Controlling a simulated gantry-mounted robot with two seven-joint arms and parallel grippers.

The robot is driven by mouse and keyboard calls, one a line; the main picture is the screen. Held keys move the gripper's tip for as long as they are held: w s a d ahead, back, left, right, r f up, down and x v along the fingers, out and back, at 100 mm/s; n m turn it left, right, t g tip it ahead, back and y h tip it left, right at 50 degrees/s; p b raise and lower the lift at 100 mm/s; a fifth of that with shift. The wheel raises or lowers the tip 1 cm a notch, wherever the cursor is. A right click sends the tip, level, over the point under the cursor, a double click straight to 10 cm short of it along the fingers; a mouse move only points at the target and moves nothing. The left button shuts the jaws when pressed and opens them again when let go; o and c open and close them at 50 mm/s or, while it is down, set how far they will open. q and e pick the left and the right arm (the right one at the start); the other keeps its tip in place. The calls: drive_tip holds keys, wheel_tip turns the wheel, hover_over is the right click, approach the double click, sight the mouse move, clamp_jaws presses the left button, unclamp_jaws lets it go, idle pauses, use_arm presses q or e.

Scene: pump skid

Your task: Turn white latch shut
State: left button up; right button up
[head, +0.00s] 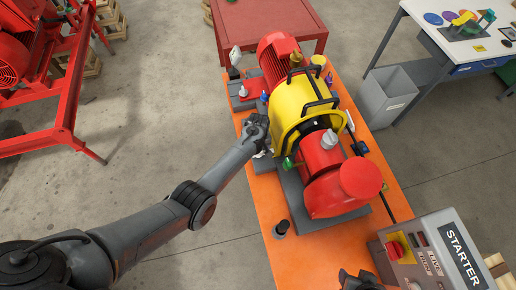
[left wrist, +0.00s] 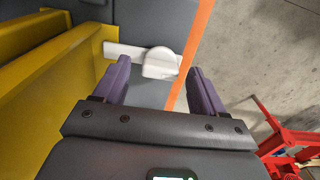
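The white latch (left wrist: 160,62) is a rounded knob on a flat white bar, beside the yellow guard in the left wrist view. My left gripper (left wrist: 158,68) is open, with its two purple-grey fingers apart and the latch knob between and just beyond their tips. I cannot tell whether either finger touches it. In the head view my left gripper (head: 258,132) is at the left side of the yellow guard (head: 292,103) and mostly hides the latch. My right gripper (head: 360,281) shows only partly at the bottom edge; its fingers are not clear.
The red pump (head: 340,188) and red motor (head: 278,52) stand on the orange skid (head: 262,205). A grey bin (head: 386,97) stands beyond the skid. Open floor lies left of the skid.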

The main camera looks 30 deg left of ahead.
use_arm(q)
drive_tip(key=shift+r, duration=0.65)
wheel_tip(320, 180, up, 10)
drive_tip(key=p, duration=0.1)
drive_tip(key=shift+f, duration=0.25)
